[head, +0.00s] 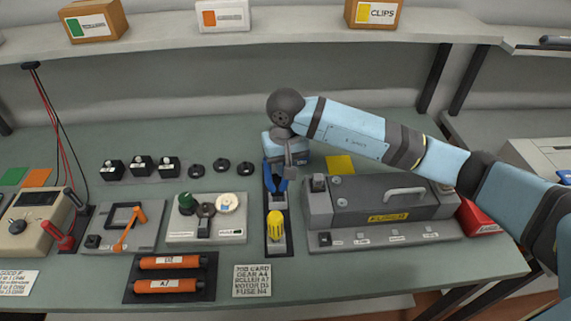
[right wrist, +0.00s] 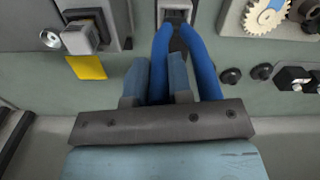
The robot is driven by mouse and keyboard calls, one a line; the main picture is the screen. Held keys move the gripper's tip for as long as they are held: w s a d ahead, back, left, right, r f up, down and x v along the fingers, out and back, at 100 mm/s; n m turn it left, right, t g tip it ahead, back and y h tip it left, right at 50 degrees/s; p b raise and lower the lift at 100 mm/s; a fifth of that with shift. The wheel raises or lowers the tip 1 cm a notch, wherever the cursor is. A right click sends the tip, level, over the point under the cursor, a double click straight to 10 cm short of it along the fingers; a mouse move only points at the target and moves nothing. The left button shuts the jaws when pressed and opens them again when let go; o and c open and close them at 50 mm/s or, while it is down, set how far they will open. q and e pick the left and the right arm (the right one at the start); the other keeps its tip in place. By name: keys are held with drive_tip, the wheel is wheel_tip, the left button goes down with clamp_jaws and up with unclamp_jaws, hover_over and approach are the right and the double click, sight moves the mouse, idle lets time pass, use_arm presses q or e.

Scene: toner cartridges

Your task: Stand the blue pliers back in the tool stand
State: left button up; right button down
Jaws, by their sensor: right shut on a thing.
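The blue pliers (head: 282,185) are at the back part of the tool stand (head: 269,248), a dark strip with grey holders. Their blue handles (right wrist: 205,65) show in the right wrist view, with the dark head toward a grey holder (right wrist: 177,14). My right gripper (head: 292,166) is shut on the pliers; in the wrist view its fingers (right wrist: 157,82) straddle one handle. Whether the head is inside the holder cannot be told. A yellow screwdriver (head: 275,224) stands in the front holder. My left gripper is not in view.
A grey fuser unit (head: 360,205) stands close on the right. A gear plate (head: 207,232) with green, grey and cream parts is on the left. A yellow square (head: 340,165) lies behind the fuser. Orange rollers (head: 168,262) and a job card (head: 252,280) lie in front.

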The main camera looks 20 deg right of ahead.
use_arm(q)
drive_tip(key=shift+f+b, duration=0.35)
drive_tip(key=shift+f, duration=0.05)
use_arm(e)
drive_tip(key=shift+f, duration=0.35)
drive_tip(key=c, duration=0.9)
unclamp_jaws()
drive_tip(key=shift+c, duration=0.2)
wheel_tip(320, 180, up, 13)
drive_tip(key=shift+r+b, duration=0.1)
drive_tip(key=shift+b, duration=0.4)
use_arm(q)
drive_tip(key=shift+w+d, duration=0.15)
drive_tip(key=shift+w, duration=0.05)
use_arm(e)
drive_tip(key=shift+r, duration=0.35)
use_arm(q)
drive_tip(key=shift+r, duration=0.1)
